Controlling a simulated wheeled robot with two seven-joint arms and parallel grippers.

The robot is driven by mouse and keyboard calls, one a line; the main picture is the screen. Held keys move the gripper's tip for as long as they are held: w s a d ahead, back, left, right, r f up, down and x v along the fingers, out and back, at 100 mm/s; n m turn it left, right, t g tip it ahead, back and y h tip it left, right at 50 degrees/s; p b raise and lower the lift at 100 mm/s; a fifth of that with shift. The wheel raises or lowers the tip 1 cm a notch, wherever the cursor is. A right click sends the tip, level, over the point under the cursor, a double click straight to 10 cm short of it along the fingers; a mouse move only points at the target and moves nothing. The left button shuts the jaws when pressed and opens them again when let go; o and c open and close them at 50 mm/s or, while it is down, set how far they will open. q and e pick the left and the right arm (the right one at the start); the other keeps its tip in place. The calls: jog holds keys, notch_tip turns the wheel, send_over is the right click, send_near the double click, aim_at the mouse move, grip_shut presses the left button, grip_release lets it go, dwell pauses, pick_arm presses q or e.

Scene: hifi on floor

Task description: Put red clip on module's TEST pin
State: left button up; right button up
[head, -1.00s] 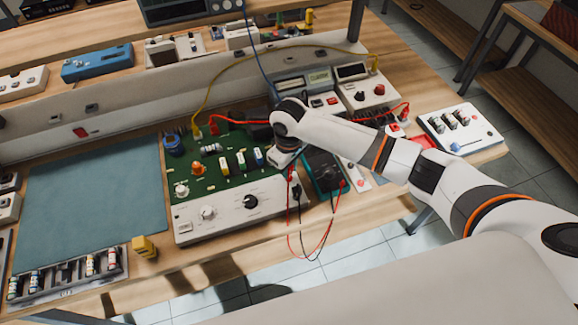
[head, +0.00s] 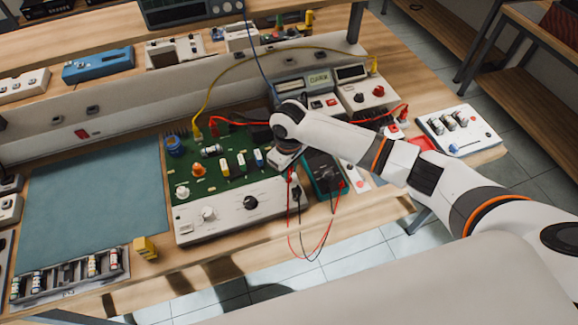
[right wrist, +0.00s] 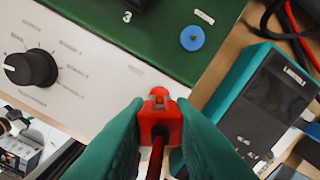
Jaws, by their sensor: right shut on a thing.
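The module is a green circuit board (head: 205,178) with a white front panel (head: 232,212) carrying knobs. In the right wrist view its green board (right wrist: 120,45) and white panel (right wrist: 85,65) fill the upper left. My right gripper (right wrist: 158,106) is shut on the red clip (right wrist: 160,120), whose tip points toward the panel's edge by the board. In the head view my right gripper (head: 285,160) is over the module's right end and the clip is hidden. A blue round part (right wrist: 192,39) sits on the board; the label beside it is unreadable. I cannot identify the TEST pin. My left gripper is out of view.
A teal multimeter (head: 326,172) stands just right of the module, with red and black leads (head: 300,245) hanging over the bench's front edge. A yellow cable (head: 235,72) arches behind the board. A teal mat (head: 95,205) lies clear at left. A parts tray (head: 70,278) is in front.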

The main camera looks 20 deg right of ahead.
jog(key=shift+p, duration=0.45)
dwell(0.6)
jog(key=shift+f+b, duration=0.35)
jog(key=shift+f, duration=0.45)
dwell(1.0)
jog(key=o, duration=0.9)
notch_tip(320, 180, up, 12)
jog(key=shift+r+b, duration=0.1)
jog(key=shift+b, duration=0.55)
